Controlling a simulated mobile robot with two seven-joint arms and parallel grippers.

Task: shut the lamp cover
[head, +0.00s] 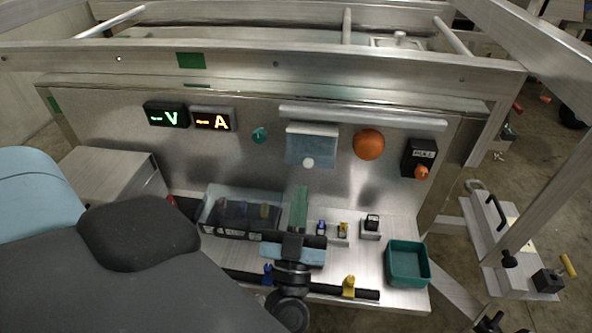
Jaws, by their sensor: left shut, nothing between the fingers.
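A blue-grey flap with a lighter top edge, which looks like the lamp cover (312,147), is on the upright metal panel below a long rail. A round white knob (308,163) shows at its lower edge. I cannot tell how far the flap stands out from the panel, and no lamp behind it can be made out. My left gripper (300,190) is below the flap, in front of the panel, with its narrow green fingers together and pointing up. It is empty and looks apart from the knob. My right gripper is not in view.
An orange dome (369,144) and a black switch box (420,157) are right of the flap. Lit V (166,114) and A (213,119) displays are left. A clear bin (212,212), small blocks and a green tray (408,264) stand on the shelf below.

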